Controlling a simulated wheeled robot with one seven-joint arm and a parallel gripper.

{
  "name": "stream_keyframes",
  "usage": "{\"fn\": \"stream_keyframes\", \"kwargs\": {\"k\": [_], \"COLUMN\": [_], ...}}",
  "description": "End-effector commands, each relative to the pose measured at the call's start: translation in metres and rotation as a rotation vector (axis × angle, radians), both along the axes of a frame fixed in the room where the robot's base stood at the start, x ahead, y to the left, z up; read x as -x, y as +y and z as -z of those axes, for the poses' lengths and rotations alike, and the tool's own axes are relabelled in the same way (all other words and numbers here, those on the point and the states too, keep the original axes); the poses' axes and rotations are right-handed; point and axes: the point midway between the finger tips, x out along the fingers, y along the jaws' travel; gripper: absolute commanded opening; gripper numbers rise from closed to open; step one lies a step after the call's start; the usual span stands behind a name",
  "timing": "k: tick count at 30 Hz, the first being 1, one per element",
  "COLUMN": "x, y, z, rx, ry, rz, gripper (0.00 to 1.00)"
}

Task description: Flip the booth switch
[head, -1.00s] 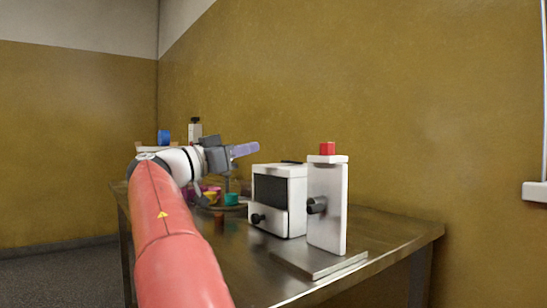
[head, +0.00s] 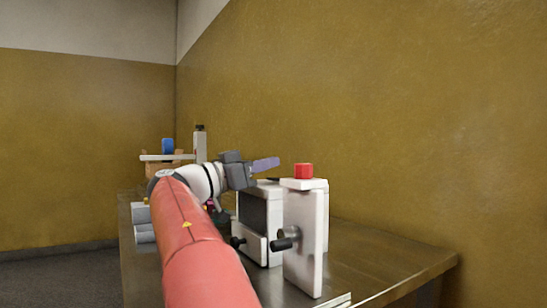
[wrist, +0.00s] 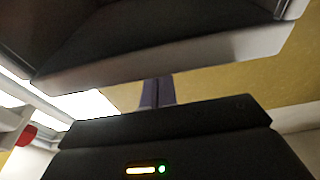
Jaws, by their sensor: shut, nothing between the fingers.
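A white box with a dark front window (head: 254,208), seemingly the booth, stands on the table. A small black knob (head: 237,242) is on its lower front. A dark piece shows on its top, partly hidden by my gripper. I cannot tell for sure which part is the booth switch. My gripper (head: 276,162) is shut and empty, its purple fingers just above the box's top in the head view; I cannot tell whether they touch it. In the wrist view the shut fingers (wrist: 157,92) show below a white-edged dark body (wrist: 160,60), probably the box.
A white upright stand (head: 306,240) with a red block (head: 303,170) on top and a dark knob (head: 285,241) is right of the box, close by. A shelf with a blue item (head: 167,146) and a bottle (head: 200,145) are behind. The table's right end (head: 400,265) is clear.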

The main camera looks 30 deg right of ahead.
Motion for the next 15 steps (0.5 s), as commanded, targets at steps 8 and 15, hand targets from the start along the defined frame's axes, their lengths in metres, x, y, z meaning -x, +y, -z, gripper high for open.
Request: {"fn": "stream_keyframes", "kwargs": {"k": [8, 15], "x": [-0.004, -0.004], "y": [0.012, 0.012], "z": [0.021, 0.021], "rx": [0.001, 0.001], "ry": [-0.001, -0.001], "rz": [0.0, 0.001], "gripper": [0.0, 0.0]}}
